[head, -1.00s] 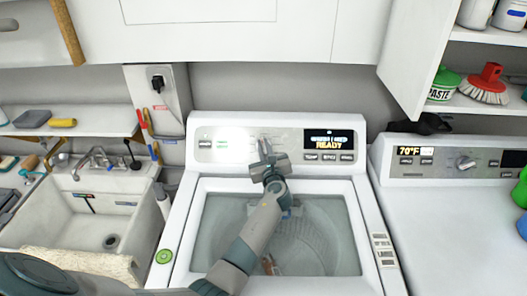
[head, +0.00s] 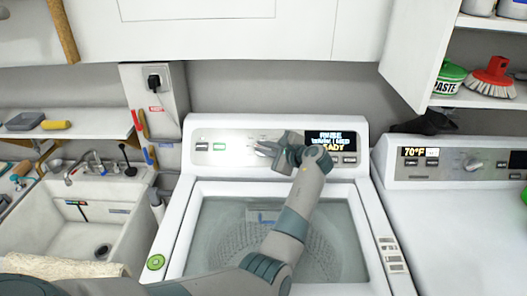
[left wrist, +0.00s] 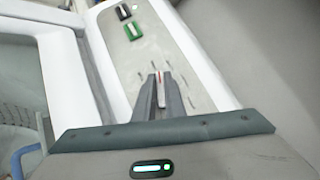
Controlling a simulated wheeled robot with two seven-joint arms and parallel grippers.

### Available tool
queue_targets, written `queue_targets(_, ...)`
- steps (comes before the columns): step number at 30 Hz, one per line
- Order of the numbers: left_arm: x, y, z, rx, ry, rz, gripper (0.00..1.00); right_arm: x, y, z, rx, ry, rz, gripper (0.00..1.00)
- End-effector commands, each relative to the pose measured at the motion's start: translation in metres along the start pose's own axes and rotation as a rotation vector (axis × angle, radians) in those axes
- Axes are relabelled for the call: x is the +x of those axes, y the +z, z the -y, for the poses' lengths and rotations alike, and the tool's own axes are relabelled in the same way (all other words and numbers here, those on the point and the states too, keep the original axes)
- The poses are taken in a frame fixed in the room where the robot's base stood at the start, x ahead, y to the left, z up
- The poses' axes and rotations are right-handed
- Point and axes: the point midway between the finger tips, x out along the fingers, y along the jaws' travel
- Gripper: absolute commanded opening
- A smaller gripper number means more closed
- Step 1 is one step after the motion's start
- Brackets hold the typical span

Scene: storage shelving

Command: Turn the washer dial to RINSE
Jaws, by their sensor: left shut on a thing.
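The white washer (head: 185,230) stands in the middle of the head view, with a grey control panel along its back. Its black display (head: 330,135) seems to read RINSE, WARM, MED and READY, partly covered by my gripper. My left gripper (head: 264,147) reaches the panel from the right, twisted sideways, with its fingertips at the dial. In the left wrist view the two fingers (left wrist: 160,95) are shut on the dial (left wrist: 160,88), whose narrow grip with a red mark shows between them. Most of the dial is hidden by the fingers. My right gripper is not in view.
A green button (head: 220,147) and a dark button (head: 202,147) sit left of the dial. A second machine (head: 450,220) with its own dial stands to the right, a sink (head: 60,225) to the left. White cabinets (head: 220,40) hang above.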

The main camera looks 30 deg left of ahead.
Motion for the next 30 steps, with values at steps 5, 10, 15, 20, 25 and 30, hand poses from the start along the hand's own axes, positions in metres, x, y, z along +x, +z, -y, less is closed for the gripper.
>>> queue_targets(5,0.0004,-0.0009,-0.0004,-0.074,0.069,-0.001,0.0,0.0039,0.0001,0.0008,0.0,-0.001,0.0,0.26)
queue_targets(10,0.0001,-0.0008,-0.0002,-0.114,0.105,-0.002,0.0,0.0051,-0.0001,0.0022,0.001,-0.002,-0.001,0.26)
queue_targets(15,0.0003,-0.0007,-0.0004,-0.127,0.117,-0.002,0.0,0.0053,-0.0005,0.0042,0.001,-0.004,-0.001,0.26)
queue_targets(20,0.0003,-0.0007,-0.0004,-0.128,0.118,-0.002,0.0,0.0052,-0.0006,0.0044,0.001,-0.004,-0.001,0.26)
queue_targets(25,0.0003,-0.0007,-0.0004,-0.127,0.118,-0.002,0.12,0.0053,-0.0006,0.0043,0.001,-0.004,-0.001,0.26)
queue_targets(30,0.0003,-0.0005,-0.0002,-0.127,0.117,-0.001,0.29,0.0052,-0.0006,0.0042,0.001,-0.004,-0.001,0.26)
